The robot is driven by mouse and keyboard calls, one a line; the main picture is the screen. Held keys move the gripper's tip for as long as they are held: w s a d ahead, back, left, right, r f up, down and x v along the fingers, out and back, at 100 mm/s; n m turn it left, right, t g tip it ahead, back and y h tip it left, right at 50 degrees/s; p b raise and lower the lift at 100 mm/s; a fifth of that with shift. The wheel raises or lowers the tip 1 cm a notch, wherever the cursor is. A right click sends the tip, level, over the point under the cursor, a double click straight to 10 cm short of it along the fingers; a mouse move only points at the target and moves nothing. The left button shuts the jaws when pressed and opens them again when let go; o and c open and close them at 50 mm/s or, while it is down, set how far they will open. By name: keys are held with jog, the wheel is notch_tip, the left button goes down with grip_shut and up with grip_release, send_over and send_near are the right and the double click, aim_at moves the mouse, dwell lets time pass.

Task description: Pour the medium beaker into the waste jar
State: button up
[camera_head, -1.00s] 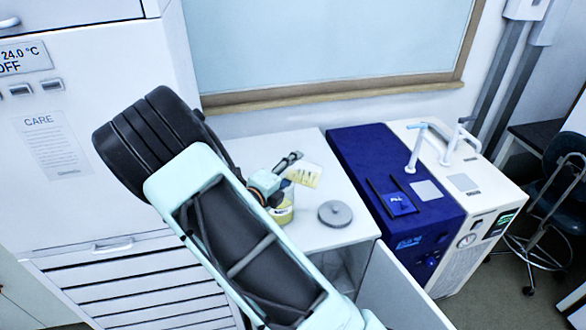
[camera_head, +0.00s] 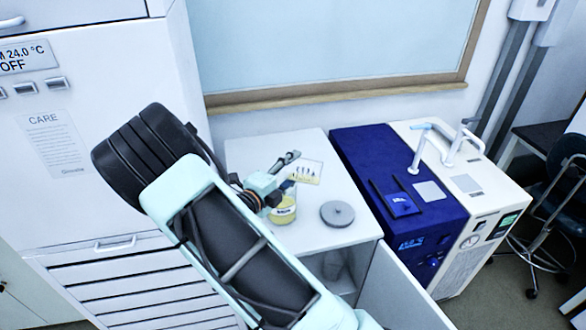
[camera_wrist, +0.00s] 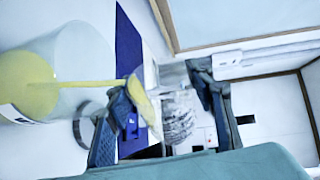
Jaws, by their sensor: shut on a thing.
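My gripper (camera_wrist: 165,112) is shut on the medium beaker (camera_wrist: 178,125), a clear vessel with dark graduation marks. The beaker is tipped far over, and some yellow liquid shows at its mouth side. In the wrist view a thin yellow stream runs from it into the open waste jar (camera_wrist: 75,60). The waste jar also shows in the head view (camera_head: 284,211), upright on the white counter, labelled and holding yellow liquid. In the head view the beaker (camera_head: 307,172) is just above and right of the jar. My forearm hides the counter's left part.
A grey round lid (camera_head: 337,214) lies on the counter (camera_head: 320,150) right of the jar. A blue and white instrument (camera_head: 400,190) with upright pipes stands to the right. A cabinet door (camera_head: 400,285) hangs open below the counter.

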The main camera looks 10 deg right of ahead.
jog(key=shift+w+a+n, duration=0.1)
jog(key=shift+a+n, duration=0.05)
jog(key=shift+n, duration=0.35)
jog(key=shift+w+a+n+h, duration=0.1)
jog(key=shift+a+n+h, duration=0.15)
jog(key=shift+n, duration=0.25)
jog(key=shift+d, duration=0.1)
jog(key=shift+s+d+r+m, duration=0.15)
jog(key=shift+d+m, duration=0.05)
jog(key=shift+m, duration=0.4)
jog(key=shift+s+d+r+m, duration=0.1)
jog(key=shift+d+r+m, duration=0.1)
jog(key=shift+m, duration=0.4)
jog(key=m, duration=0.1)
jog(key=r+y, duration=0.1)
jog(key=d+m+y, duration=0.1)
jog(key=shift+s+r+m, duration=0.25)
jog(key=shift+r+m, duration=0.05)
jog(key=shift+a, duration=0.1)
